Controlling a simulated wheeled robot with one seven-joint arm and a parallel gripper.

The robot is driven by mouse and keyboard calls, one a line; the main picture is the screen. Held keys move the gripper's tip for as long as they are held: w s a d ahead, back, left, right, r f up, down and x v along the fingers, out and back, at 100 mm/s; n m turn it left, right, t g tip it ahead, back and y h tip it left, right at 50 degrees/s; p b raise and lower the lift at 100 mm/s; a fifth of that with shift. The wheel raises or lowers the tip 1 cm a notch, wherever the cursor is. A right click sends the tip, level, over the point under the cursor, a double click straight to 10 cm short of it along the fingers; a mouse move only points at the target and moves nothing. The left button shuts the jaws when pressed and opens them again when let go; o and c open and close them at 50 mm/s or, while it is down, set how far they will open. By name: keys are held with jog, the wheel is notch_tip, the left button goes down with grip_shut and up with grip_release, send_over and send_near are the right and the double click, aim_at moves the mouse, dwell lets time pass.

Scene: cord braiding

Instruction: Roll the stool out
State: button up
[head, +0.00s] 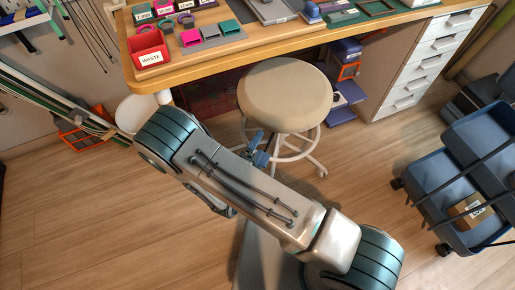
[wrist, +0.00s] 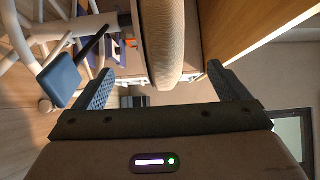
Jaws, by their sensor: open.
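The stool (head: 288,95) has a round beige seat and a pale wheeled base with a foot ring. It stands at the front of the workbench, its far side close to the bench edge. In the wrist view the seat (wrist: 163,45) shows edge-on between the fingers. My gripper (wrist: 160,69) is open, with one finger on either side of the seat rim's line. I cannot tell whether the rim is inside the jaws or just beyond them. A blue paddle on a black lever (wrist: 62,80) shows beside the left finger. My arm mostly hides the gripper in the head view.
A blue cart (head: 450,190) is at the right. A white round object (head: 136,112) stands at left. Open wooden floor (head: 90,215) lies in front.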

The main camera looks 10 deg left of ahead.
aim_at(276, 118)
jog(key=b+x, duration=0.3)
jog(key=x, duration=1.1)
jog(key=shift+s, duration=0.1)
grip_shut()
